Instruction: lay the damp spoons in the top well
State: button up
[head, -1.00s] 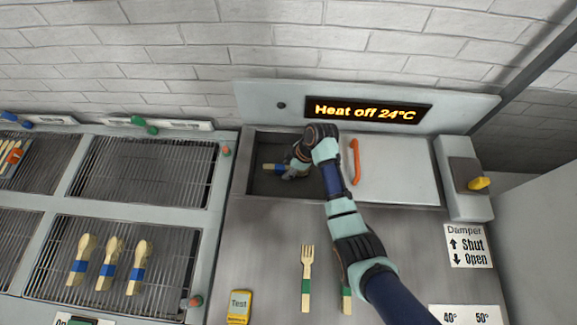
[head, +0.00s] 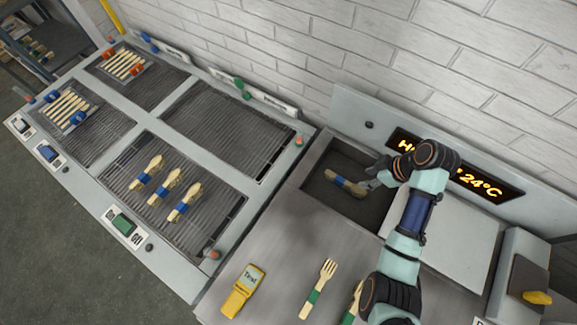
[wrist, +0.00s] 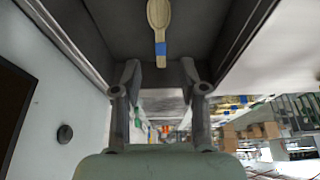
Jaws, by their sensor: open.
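One wooden spoon (head: 345,183) with a blue band lies in the dark open top well (head: 345,208); it also shows in the wrist view (wrist: 159,18). My gripper (head: 371,183) is low in the well at the spoon's handle end. In the wrist view my gripper (wrist: 160,78) is open, with a gap between each finger and the handle end. Three more blue-banded spoons, left (head: 147,170), middle (head: 167,187) and right (head: 186,202), lie side by side on the front rack (head: 222,188). I cannot tell dampness by sight.
A pale lid (head: 465,235) covers the bench right of the well. A green-banded fork (head: 319,287), another green-banded utensil (head: 352,303) and a yellow tester (head: 243,290) lie on the bench. The back rack (head: 230,125) is empty. A display panel (head: 490,185) stands behind.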

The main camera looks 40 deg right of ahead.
jog(key=w+a+r+m+t+h, duration=0.15)
jog(key=w+a+r, duration=0.35)
jog(key=w+a, duration=0.5)
jog(key=w+a+r+t+h, duration=0.1)
jog(key=w+a+r+t, duration=0.35)
jog(key=a, duration=0.95)
jog(key=s+a+r+m+t+y, duration=0.1)
jog(key=a+r+m+t, duration=0.1)
jog(key=a+r, duration=0.9)
jog(key=a, duration=0.4)
jog(key=shift+s+a+r+t, duration=0.15)
jog(key=shift+s+r+t, duration=0.05)
jog(key=shift+t, duration=0.1)
